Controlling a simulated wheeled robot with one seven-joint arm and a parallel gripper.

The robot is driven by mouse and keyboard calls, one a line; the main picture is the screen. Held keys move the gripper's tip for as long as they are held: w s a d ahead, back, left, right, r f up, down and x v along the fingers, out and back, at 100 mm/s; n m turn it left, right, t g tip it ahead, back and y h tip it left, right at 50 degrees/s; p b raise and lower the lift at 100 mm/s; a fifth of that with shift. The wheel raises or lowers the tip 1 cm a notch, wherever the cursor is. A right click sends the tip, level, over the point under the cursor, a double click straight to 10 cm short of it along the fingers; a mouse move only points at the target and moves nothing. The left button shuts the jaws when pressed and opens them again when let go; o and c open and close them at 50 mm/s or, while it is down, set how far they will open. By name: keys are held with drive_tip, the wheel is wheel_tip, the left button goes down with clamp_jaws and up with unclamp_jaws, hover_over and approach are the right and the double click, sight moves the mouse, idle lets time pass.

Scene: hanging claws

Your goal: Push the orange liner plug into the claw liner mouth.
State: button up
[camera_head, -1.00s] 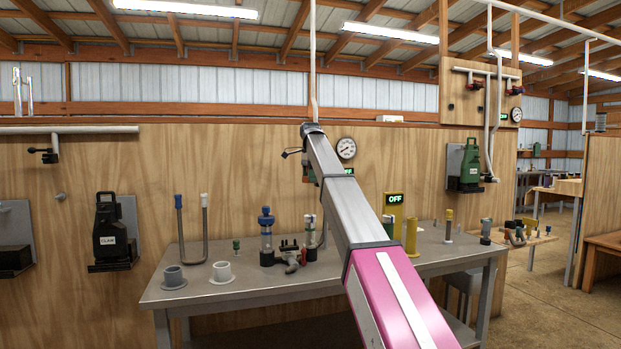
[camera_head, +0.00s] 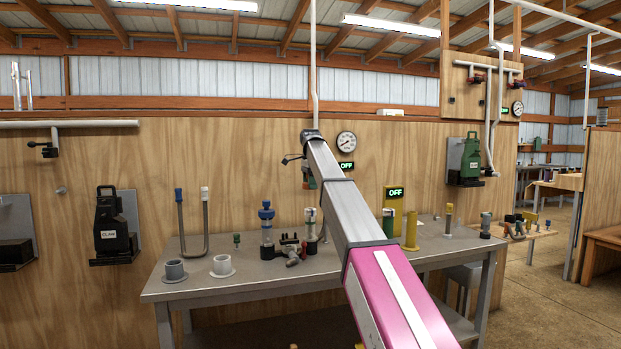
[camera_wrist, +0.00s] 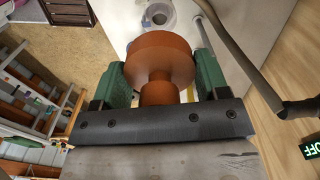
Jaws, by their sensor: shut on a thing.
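The orange liner plug (camera_wrist: 160,58) is in the wrist view, with a wide round head and a narrower stem. My gripper (camera_wrist: 162,74) is shut on it, with a green finger at each side. I cannot tell whether this is the claw liner mouth.
A wooden wall stands behind the table.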

sight(311, 209)
drive_tip(key=shift+f, duration=3.4)
drive_tip(key=shift+f, duration=1.45)
drive_tip(key=o, duration=1)
